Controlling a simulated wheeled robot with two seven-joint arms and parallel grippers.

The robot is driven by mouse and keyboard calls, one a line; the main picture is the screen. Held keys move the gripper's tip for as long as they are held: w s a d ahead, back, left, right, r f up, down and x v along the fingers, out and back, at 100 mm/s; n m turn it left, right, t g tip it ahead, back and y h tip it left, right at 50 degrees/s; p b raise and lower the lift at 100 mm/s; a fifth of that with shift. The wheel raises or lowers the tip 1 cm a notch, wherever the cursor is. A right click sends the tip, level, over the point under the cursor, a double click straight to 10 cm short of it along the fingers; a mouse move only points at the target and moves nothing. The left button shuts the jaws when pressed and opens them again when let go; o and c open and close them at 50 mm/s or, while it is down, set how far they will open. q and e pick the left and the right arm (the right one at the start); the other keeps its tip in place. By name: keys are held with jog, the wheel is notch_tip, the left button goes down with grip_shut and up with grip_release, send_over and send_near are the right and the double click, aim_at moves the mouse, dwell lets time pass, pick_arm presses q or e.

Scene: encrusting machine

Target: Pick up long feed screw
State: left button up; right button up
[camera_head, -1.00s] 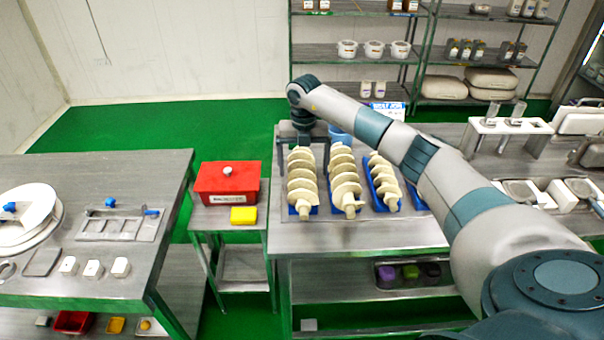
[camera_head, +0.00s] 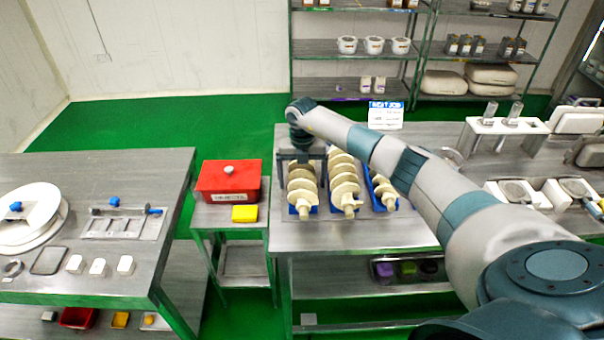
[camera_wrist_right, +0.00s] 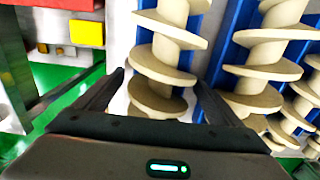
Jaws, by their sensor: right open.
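Several cream-coloured feed screws lie in blue holders on the metal table. The leftmost long screw (camera_head: 302,190) is partly covered at its far end by my right gripper (camera_head: 302,158). A second long screw (camera_head: 345,185) lies beside it, and a shorter one (camera_head: 382,190) lies further right, partly behind my arm. In the right wrist view my right gripper (camera_wrist_right: 160,95) is open, its fingers on either side of the leftmost screw (camera_wrist_right: 162,70). I cannot tell whether they touch it. My left gripper is not in view.
A red box (camera_head: 228,181) and a yellow block (camera_head: 244,213) sit on a small stand to the left. The neighbouring screw (camera_wrist_right: 262,75) and its blue holder lie close to the right finger. A white rack (camera_head: 505,135) stands at the right.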

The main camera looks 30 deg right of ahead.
aim_at(302, 167)
dwell(0.3)
jog(key=shift+r, duration=0.1)
jog(key=c, duration=1.5)
jog(key=shift+w, duration=0.1)
jog(key=shift+c, duration=0.2)
jog(key=shift+r+b, duration=0.35)
jog(key=shift+r, duration=0.25)
notch_tip(302, 167, up, 7)
jog(key=b, duration=0.3)
jog(key=shift+r, duration=0.9)
